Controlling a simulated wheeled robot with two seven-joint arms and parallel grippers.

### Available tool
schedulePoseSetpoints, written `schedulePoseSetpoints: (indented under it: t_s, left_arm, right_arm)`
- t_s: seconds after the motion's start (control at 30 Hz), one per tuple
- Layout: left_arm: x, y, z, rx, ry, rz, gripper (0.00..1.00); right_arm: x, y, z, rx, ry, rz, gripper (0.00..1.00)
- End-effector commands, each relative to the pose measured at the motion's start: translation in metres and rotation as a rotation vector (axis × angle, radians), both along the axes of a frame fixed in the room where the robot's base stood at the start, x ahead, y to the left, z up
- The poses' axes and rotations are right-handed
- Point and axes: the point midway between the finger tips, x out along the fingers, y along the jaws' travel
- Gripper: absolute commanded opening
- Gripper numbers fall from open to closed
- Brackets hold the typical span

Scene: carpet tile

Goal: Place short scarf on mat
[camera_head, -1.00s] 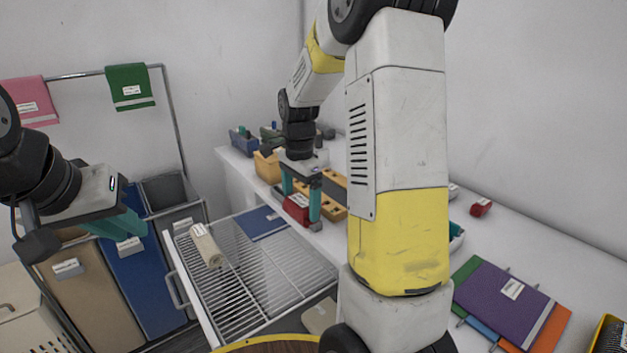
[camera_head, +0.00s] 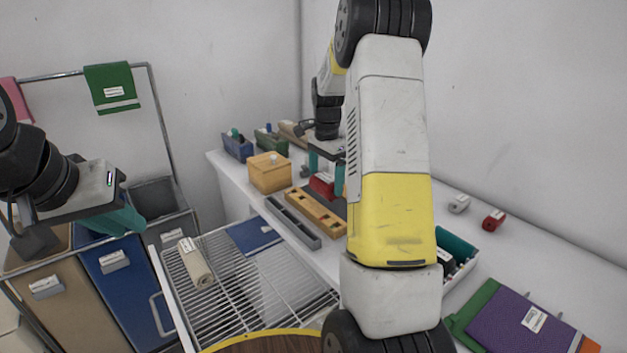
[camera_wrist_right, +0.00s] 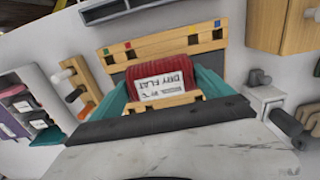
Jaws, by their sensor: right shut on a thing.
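A red roll with a white "DRY FLAT" label (camera_wrist_right: 165,84) is between the teal fingers of my right gripper (camera_wrist_right: 163,90), which is shut on it. In the head view the red roll (camera_head: 321,186) is over the white counter, beyond a long wooden bar, with the right gripper (camera_head: 327,176) around it; my own arm covers part of this area. I cannot tell whether it touches anything below. My left gripper (camera_head: 118,222), with teal fingers, hangs at the left over the bins; its opening is unclear. A flat blue piece (camera_head: 254,235) and a tan labelled roll (camera_head: 196,263) lie on the wire rack (camera_head: 215,312).
On the counter stand an orange box (camera_head: 269,174), a grey tray (camera_head: 292,222) and a wooden bar (camera_head: 312,212). A stack with a purple piece (camera_head: 515,330) lies at right. Tall bins (camera_head: 118,285) stand at left. The rear right counter is mostly clear.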

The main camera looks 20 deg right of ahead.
Motion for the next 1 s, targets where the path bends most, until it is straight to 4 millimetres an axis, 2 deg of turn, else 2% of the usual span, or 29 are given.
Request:
schedulePoseSetpoints:
  t_s: [0.1, 0.33, 0.57, 0.93, 0.97, 1.0]
  left_arm:
    - [0.0, 0.0, 0.0, 0.0, 0.0, 0.0, 0.2]
    - [0.0, 0.0, 0.0, 0.0, 0.0, 0.0, 0.2]
    - [0.0, 0.0, 0.0, 0.0, 0.0, 0.0, 0.2]
    - [0.0, 0.0, 0.0, 0.0, 0.0, 0.0, 0.2]
    - [0.0, 0.0, 0.0, 0.0, 0.0, 0.0, 0.2]
    - [0.0, 0.0, 0.0, 0.0, 0.0, 0.0, 0.2]
  right_arm:
    - [0.012, -0.015, -0.002, 0.0, -0.001, -0.001, 0.44]
    - [0.022, -0.027, -0.003, 0.0, 0.0, -0.001, 0.44]
    - [0.021, -0.027, -0.036, 0.001, 0.003, 0.001, 0.44]
    - [0.021, -0.026, -0.041, 0.001, 0.0, 0.001, 0.44]
    - [0.021, -0.026, -0.041, 0.001, 0.0, 0.001, 0.94]
    - [0.021, -0.026, -0.041, 0.001, 0.0, 0.001, 1.0]
